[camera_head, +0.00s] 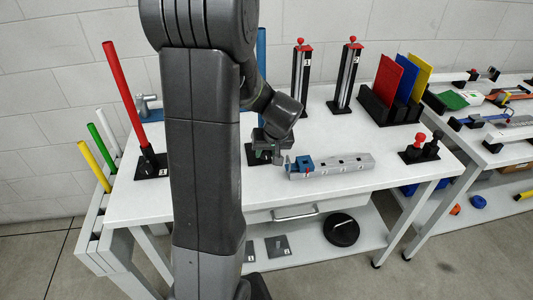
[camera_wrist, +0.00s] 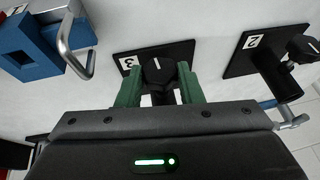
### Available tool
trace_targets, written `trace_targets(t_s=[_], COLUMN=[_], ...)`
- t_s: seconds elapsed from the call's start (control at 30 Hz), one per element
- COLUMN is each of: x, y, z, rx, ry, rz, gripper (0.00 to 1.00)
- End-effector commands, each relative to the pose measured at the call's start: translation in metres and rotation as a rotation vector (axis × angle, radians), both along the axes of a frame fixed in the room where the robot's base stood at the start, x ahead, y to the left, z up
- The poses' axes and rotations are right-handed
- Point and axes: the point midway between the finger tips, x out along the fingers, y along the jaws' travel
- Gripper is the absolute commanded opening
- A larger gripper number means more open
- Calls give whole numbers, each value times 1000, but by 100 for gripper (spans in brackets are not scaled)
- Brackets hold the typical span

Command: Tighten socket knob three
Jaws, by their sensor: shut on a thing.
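Socket knob three (camera_wrist: 158,72) is a black knob with a white line on top. In the wrist view it stands at a black plate (camera_wrist: 128,62) labelled 3. My gripper (camera_wrist: 158,88) has its green fingers closed on either side of the knob. In the head view my gripper (camera_head: 268,152) is low over the table, at a dark plate (camera_head: 252,156). My arm hides most of this socket there. A blue pole (camera_head: 262,48) rises behind my arm; its foot is hidden.
Socket plate two (camera_wrist: 250,62), with its own black knob (camera_wrist: 303,50), is to the right in the wrist view. A blue block (camera_wrist: 25,45) with a metal handle is at the left. A red pole (camera_head: 125,95) and a grey rail (camera_head: 345,166) flank my gripper on the table.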

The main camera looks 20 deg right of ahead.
Motion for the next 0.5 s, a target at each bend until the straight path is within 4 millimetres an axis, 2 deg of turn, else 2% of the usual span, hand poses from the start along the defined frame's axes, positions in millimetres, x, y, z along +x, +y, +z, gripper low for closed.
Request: trace_targets(t_s=[0.13,0.17,0.27,0.5], x=[0,0,0,0], y=[0,0,0,0], z=[0,0,0,1], rx=[-1,-1,-1,-2], ry=[1,1,0,0], rz=[1,1,1,1], gripper=[11,37,55,55])
